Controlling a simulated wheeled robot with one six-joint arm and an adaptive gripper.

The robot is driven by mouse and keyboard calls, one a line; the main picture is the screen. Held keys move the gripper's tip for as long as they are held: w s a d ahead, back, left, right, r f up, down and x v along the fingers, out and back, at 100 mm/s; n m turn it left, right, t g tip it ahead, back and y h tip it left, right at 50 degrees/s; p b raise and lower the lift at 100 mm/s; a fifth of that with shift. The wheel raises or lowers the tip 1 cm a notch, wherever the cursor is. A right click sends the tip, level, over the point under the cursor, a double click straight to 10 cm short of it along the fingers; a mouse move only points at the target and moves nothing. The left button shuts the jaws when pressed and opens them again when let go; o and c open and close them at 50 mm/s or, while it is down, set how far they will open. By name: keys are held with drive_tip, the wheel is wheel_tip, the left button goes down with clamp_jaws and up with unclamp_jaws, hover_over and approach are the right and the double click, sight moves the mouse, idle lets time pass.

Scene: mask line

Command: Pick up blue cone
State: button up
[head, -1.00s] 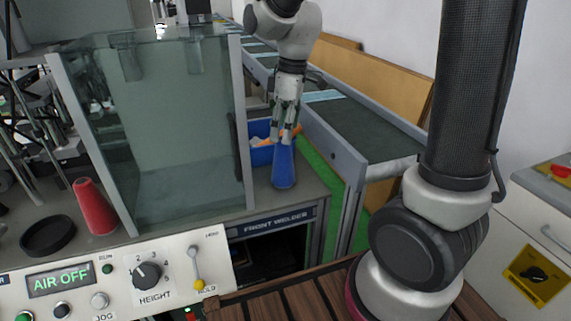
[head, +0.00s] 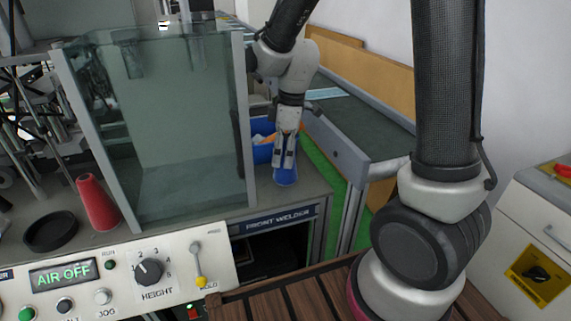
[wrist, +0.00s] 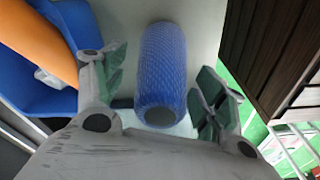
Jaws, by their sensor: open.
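The blue cone (head: 285,176) stands on the grey machine ledge, to the right of the glass enclosure. Its upper part is hidden behind my gripper in the head view. In the wrist view the blue cone (wrist: 162,75) has a netted surface and lies between the fingers. My gripper (head: 283,160) points down over the cone, and its fingers (wrist: 160,95) are spread on either side of it. The right finger looks near the cone, with a wider gap on the left; I cannot tell if either touches.
A blue bin (head: 262,150) with orange and white items stands just behind the cone. The glass enclosure (head: 185,130) is to the left. A conveyor (head: 365,140) runs along the right. A red cone (head: 97,203) and a black dish (head: 51,231) are at far left.

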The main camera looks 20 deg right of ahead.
drive_tip(key=c, duration=1.2)
drive_tip(key=shift+r, duration=0.1)
drive_tip(key=shift+c, duration=0.2)
